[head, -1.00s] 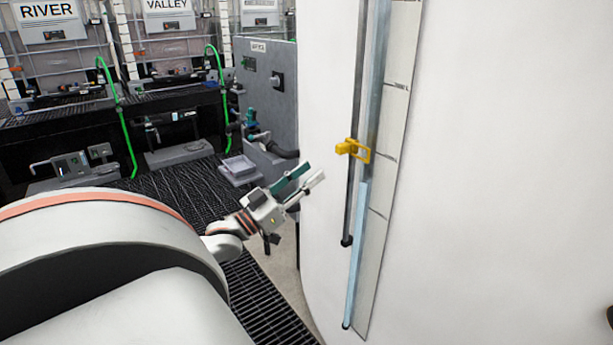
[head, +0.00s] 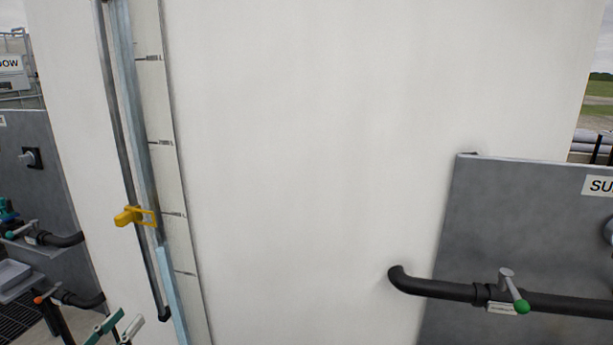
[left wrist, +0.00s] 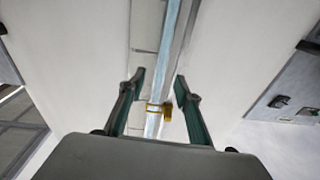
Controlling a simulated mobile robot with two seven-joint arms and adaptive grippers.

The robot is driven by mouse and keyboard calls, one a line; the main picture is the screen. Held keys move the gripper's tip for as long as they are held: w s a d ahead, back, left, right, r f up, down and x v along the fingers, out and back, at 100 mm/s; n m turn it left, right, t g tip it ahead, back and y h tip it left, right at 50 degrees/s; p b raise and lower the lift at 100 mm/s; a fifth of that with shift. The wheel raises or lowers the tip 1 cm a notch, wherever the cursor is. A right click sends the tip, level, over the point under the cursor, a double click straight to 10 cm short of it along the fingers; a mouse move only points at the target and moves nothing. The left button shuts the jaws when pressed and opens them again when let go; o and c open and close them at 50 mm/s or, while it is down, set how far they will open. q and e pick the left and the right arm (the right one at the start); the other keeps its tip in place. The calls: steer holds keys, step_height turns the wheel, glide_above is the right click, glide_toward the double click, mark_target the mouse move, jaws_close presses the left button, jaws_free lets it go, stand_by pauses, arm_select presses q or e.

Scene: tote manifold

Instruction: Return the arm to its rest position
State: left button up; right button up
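My left gripper (head: 118,325) shows at the bottom left of the head view, with only its fingers and part of the wrist in frame. In the left wrist view its two green-padded fingers (left wrist: 159,85) stand well apart. Between them, beyond the fingertips, appear a yellow slider (left wrist: 160,108) and a sight tube; nothing is held. In the head view the yellow slider (head: 135,216) sits on the tube gauge (head: 130,120), above and apart from the gripper. My right gripper is in neither view.
A large white tank (head: 300,150) fills the middle. A grey panel (head: 530,230) stands at right, with a black pipe (head: 440,288) and a green-tipped valve handle (head: 515,295). At left are another grey panel (head: 30,165), pipes and a pale tray (head: 12,275).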

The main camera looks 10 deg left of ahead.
arm_select(q)
steer(key=s+d+f+m+g+h, duration=0.1)
steer(key=s+d+f+g, duration=0.3)
steer(key=d+f, duration=0.9)
steer(key=s+d+f+m+g, duration=0.2)
steer(key=s+d+f+g, duration=0.2)
steer(key=s+d+f, duration=0.4)
steer(key=d+f, duration=0.5)
steer(key=d, duration=0.3)
steer(key=shift+s+h, duration=0.3)
steer(key=shift+h, duration=0.1)
steer(key=shift+d, duration=0.1)
steer(key=shift+c, duration=0.8)
